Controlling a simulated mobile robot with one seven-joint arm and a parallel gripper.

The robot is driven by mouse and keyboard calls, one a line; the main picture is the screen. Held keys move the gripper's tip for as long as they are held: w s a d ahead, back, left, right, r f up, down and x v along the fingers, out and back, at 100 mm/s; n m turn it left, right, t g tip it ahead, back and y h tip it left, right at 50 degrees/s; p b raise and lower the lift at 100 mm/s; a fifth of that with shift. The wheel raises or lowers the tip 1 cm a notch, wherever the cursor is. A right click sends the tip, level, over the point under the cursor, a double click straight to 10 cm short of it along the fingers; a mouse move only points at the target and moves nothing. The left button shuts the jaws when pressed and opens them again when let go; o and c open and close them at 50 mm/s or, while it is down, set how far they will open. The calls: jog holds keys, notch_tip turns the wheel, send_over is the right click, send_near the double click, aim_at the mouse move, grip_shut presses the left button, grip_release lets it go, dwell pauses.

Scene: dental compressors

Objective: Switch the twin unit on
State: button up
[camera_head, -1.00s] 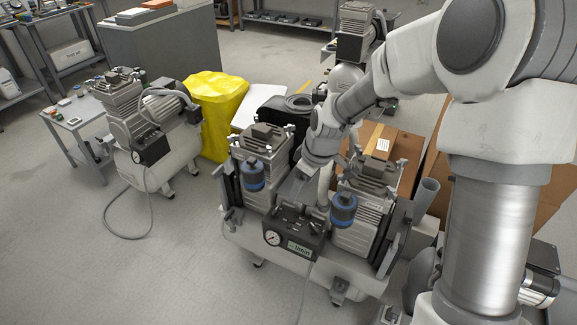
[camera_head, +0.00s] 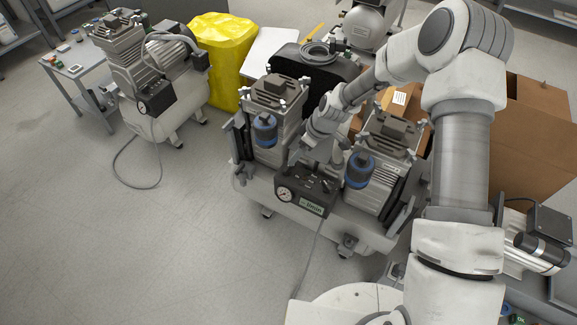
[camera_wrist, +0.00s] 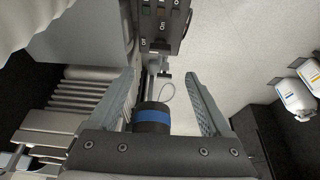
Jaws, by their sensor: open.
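The twin unit (camera_head: 325,222) stands at the centre of the head view, with two grey ribbed pump heads and two blue-banded filters. Its dark control box (camera_head: 306,191), with a round gauge, is on the front between the heads. In the wrist view the control box (camera_wrist: 165,22) is at the top edge, with switches and "On" and "Off" lettering partly cut off. The switch positions are too small to tell. My gripper (camera_wrist: 160,78) is open and empty, fingers apart below the box. A blue-banded filter (camera_wrist: 152,118) shows between the finger bases. In the head view my wrist is behind the box, between the heads.
A single compressor (camera_head: 150,85) stands at the left beside a yellow-covered object (camera_head: 218,50). A black case (camera_head: 315,72) with a coiled hose is behind the unit. Cardboard boxes (camera_head: 540,120) are at the right. The floor at front left is clear apart from a hose.

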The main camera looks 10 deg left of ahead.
aim_at(287, 166)
jog(key=b+x, duration=0.2)
jog(key=x, duration=0.8)
jog(key=shift+w+f, duration=0.1)
jog(key=shift+f, duration=0.1)
grip_shut()
